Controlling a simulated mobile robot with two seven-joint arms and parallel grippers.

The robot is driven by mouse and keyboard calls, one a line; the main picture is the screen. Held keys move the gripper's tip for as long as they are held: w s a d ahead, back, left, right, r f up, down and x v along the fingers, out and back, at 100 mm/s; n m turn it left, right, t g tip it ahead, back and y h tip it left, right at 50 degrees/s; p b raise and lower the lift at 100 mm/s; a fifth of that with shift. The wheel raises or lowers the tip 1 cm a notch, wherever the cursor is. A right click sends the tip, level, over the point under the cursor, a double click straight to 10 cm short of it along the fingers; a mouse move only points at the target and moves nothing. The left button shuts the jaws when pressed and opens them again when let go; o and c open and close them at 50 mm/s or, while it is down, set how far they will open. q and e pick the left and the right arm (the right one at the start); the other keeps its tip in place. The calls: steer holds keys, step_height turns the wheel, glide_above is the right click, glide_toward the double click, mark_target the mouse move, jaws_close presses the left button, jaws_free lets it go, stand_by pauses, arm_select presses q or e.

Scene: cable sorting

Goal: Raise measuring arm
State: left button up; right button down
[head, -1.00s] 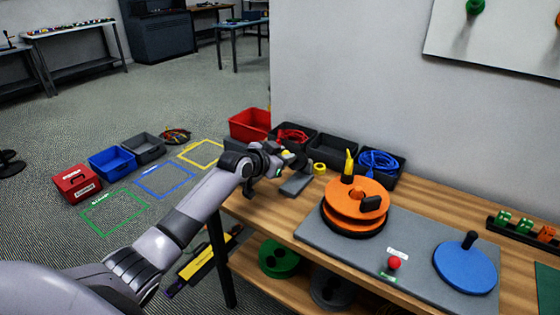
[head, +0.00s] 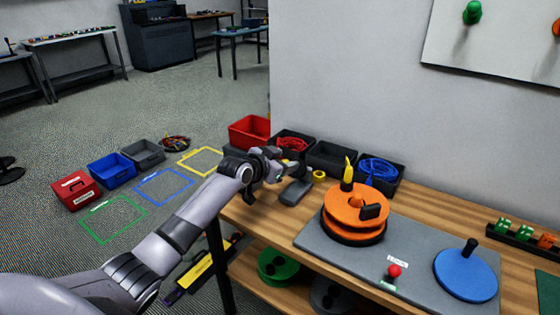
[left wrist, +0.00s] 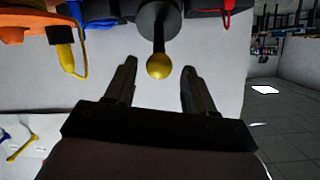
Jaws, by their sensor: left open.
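The measuring arm appears in the left wrist view as a dark rod ending in a yellow ball knob (left wrist: 159,66). My left gripper (left wrist: 158,68) is open, with one finger on each side of the knob in that picture. Gaps show on both sides, and I cannot tell how far the knob is in depth. In the head view my left gripper (head: 280,167) is over the table's back left corner, beside a small grey block (head: 296,192). The gripper and wrist hide most of the measuring device there. My right gripper is not in view.
An orange reel (head: 356,208) stands on a grey mat (head: 410,262) to the right, with a blue disc (head: 466,273) and red knob (head: 394,271). A yellow ring (head: 319,175) lies near the gripper. Black bins with a red cable (head: 292,142) and blue cable (head: 378,168) stand behind.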

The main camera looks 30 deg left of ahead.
arm_select(q)
steer(key=v, duration=0.7)
stand_by(0.6)
steer(key=s+d+f+g, duration=0.1)
steer(key=s+d+f, duration=0.3)
steer(key=s+f, duration=0.4)
steer(key=s+d+f+g, duration=0.1)
steer(key=s+d+f, duration=0.45)
steer(key=f, duration=0.35)
steer(key=s+d+f+n, duration=0.1)
steer(key=s+d+f, duration=0.1)
steer(key=s, duration=0.7)
steer(key=s+d+f+g, duration=0.1)
steer(key=s+d+f, duration=0.2)
steer(key=s, duration=0.5)
steer(key=shift+s+f+n+h, duration=0.4)
steer(key=shift+f, duration=0.45)
